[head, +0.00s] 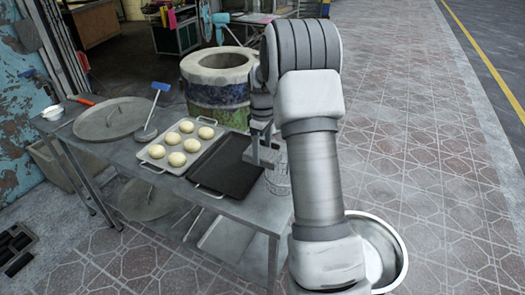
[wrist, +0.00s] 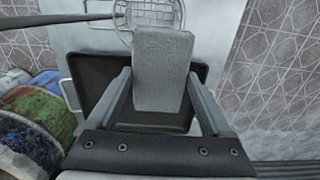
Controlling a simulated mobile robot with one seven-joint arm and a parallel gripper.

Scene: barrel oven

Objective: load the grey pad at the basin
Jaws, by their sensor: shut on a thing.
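A grey pad (wrist: 160,65), a pale speckled block, is held between the two fingers of my gripper (wrist: 162,92) in the wrist view. In the head view my gripper (head: 262,132) is partly hidden by my arm, with the pad (head: 265,156) below it. They are above the right end of the table, near the dark empty tray (head: 226,166). The basin (head: 397,246), a round shiny metal bowl, is at the lower right of the head view, partly covered by my arm.
A wire basket (head: 278,182) is at the table's right edge, close to the pad. A tray (head: 155,154) of several dough balls, a blue-handled tool (head: 150,118) and a round lid (head: 111,118) lie to the left. The barrel oven (head: 217,90) stands behind. Floor at right is clear.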

